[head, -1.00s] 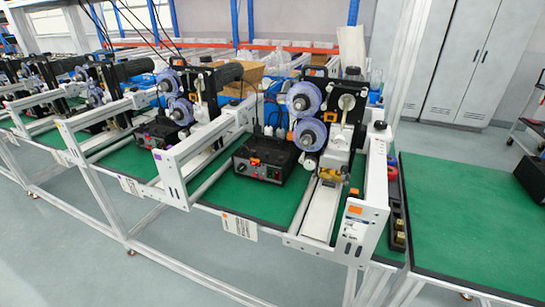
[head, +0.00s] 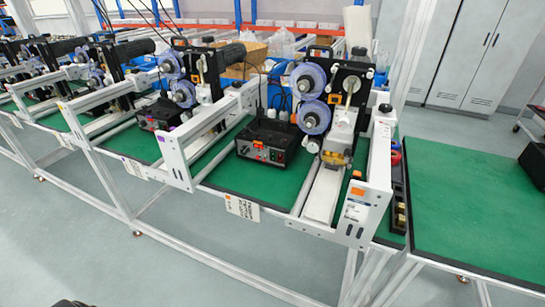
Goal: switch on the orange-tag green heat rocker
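The orange-tag coder is the nearest machine; its white end plate (head: 367,195) carries an orange tag (head: 357,191). Its black control box (head: 268,140) stands on the green bench mat to the left of the purple-blue reels (head: 308,80). The box front has an orange-red patch at its left and a small green spot, possibly the green rocker (head: 279,157); it is too small to tell whether it is on or off. Neither gripper is recognisable in the head view. A small dark shape at the bottom left edge cannot be identified.
White frame bars run in front of and beside the box. Similar coders (head: 195,70) stand in a row to the left. Grey floor (head: 80,215) is open in front of the benches.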

